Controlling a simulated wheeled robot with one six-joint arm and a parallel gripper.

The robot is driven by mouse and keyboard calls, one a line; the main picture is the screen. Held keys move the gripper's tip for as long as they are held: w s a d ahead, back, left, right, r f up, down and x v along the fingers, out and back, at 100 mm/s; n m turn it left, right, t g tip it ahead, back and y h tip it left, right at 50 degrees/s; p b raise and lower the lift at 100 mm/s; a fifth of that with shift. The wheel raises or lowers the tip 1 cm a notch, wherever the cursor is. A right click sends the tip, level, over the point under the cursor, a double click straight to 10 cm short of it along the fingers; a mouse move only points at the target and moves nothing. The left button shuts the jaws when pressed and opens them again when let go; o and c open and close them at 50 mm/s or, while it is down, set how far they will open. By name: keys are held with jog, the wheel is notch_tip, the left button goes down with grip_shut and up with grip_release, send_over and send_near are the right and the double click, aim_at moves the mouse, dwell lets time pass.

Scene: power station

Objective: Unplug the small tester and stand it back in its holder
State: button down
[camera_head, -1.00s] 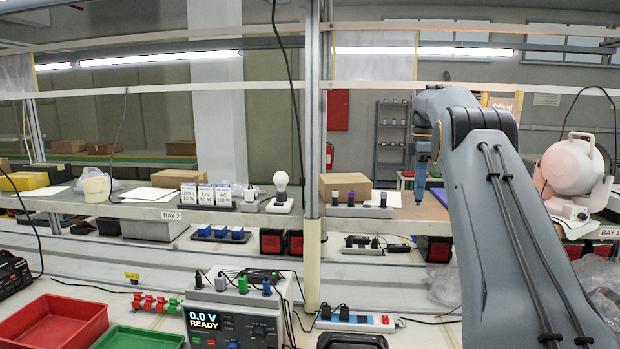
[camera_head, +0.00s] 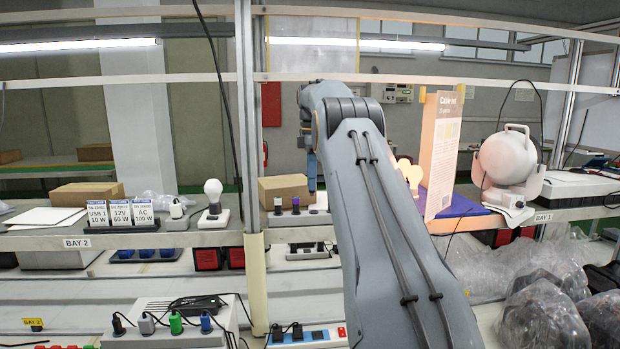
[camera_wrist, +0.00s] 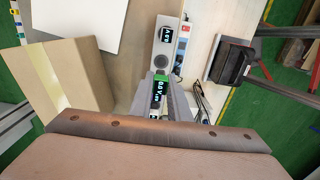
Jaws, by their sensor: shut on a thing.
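The small tester (camera_wrist: 160,88), with a green part and a small lit display, sits between the fingers of my gripper (camera_wrist: 161,103) in the wrist view. The gripper is shut on it. Just beyond it is a pale strip (camera_wrist: 167,47) with a second display and a round dark socket; I cannot tell whether the tester is still seated in it. In the head view my wrist points down beside a grey socket strip (camera_head: 290,221) bearing small plugs; my arm hides the gripper and tester. I cannot identify the tester's holder.
A cardboard box (camera_wrist: 65,72) and white sheet (camera_wrist: 85,18) lie left in the wrist view; a black object (camera_wrist: 232,62) is right. In the head view, an orange panel (camera_head: 441,150) and pale round machine (camera_head: 507,160) stand right. A shelf post (camera_head: 247,150) rises left of my arm.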

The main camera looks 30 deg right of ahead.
jog(key=shift+f, duration=0.3)
jog(key=shift+s+d+f, duration=0.1)
jog(key=shift+d+f, duration=0.05)
jog(key=shift+f, duration=0.4)
jog(key=shift+s+d+f, duration=0.1)
jog(key=shift+d+f, duration=0.05)
jog(key=shift+f, duration=2.1)
jog(key=shift+f, duration=0.1)
jog(key=c, duration=1.6)
grip_release()
